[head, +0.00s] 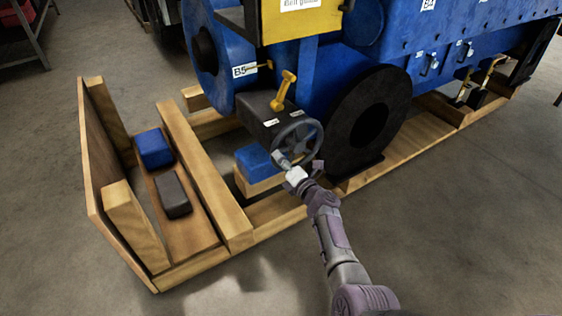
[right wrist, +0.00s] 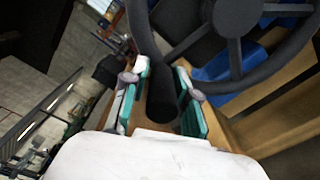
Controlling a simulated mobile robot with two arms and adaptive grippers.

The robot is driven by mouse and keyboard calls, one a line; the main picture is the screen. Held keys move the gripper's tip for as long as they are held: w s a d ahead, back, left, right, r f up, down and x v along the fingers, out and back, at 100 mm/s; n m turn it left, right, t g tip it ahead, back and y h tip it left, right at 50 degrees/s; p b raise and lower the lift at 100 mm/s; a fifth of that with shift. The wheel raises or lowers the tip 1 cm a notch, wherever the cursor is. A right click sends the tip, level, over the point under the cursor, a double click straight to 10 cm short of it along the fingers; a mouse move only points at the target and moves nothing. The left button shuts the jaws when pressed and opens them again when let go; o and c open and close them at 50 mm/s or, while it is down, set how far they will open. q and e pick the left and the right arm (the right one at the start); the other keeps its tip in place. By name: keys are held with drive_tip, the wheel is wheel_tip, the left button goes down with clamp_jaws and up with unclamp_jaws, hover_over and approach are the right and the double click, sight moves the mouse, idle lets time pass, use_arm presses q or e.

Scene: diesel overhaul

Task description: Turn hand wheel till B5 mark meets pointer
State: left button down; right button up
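The dark hand wheel (head: 316,133) stands at the near end of the blue engine in the head view; its rim and spokes fill the top of the right wrist view (right wrist: 236,18). My right gripper (head: 284,163) is at the wheel's lower rim. In the right wrist view its teal-padded fingers stand open around the wheel's dark handle (right wrist: 162,98), with a gap visible at the left. My left gripper is out of view.
A yellow lever (head: 284,90) rises from the dark box behind the wheel. A large black disc (head: 362,118) stands right of the wheel. A wooden skid (head: 205,185) runs underneath, with a blue block (head: 154,148) and a dark block (head: 173,194) at left. Foreground floor is clear.

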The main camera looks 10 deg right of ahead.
drive_tip(key=o, duration=0.3)
drive_tip(key=shift+r, duration=0.3)
drive_tip(key=shift+o, duration=0.2)
drive_tip(key=shift+f, duration=0.1)
drive_tip(key=shift+f, duration=0.1)
drive_tip(key=shift+s+d, duration=0.15)
drive_tip(key=shift+s, duration=0.05)
drive_tip(key=v, duration=1.1)
drive_tip(key=shift+s, duration=0.3)
